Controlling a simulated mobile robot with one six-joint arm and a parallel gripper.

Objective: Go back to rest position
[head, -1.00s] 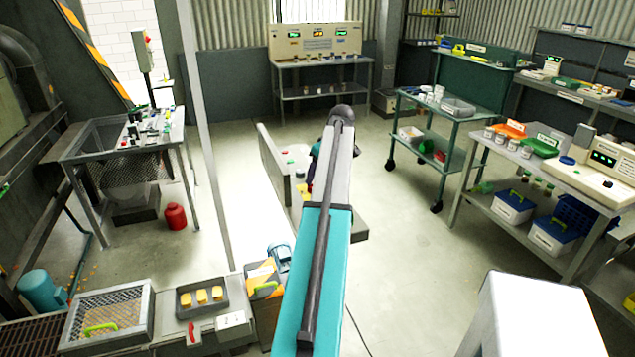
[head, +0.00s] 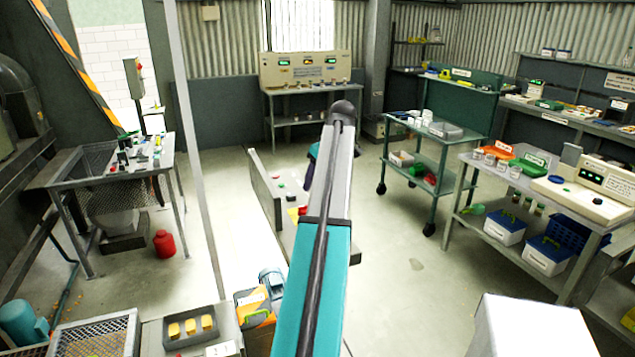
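My arm, a teal and white link with a dark cable along it (head: 325,240), stretches from the bottom middle of the head view up to a dark rounded joint (head: 341,110). My gripper is not visible; the arm hides whatever lies behind it. A low grey bench (head: 268,195) with small coloured items stands just left of the arm, partly hidden by it.
A green trolley (head: 432,150) and a workbench with a scale (head: 590,185) stand at the right. A mesh table (head: 110,165) and a red can (head: 164,243) are at the left. A tray with yellow blocks (head: 191,328) is at lower left. Floor right of the arm (head: 410,270) is clear.

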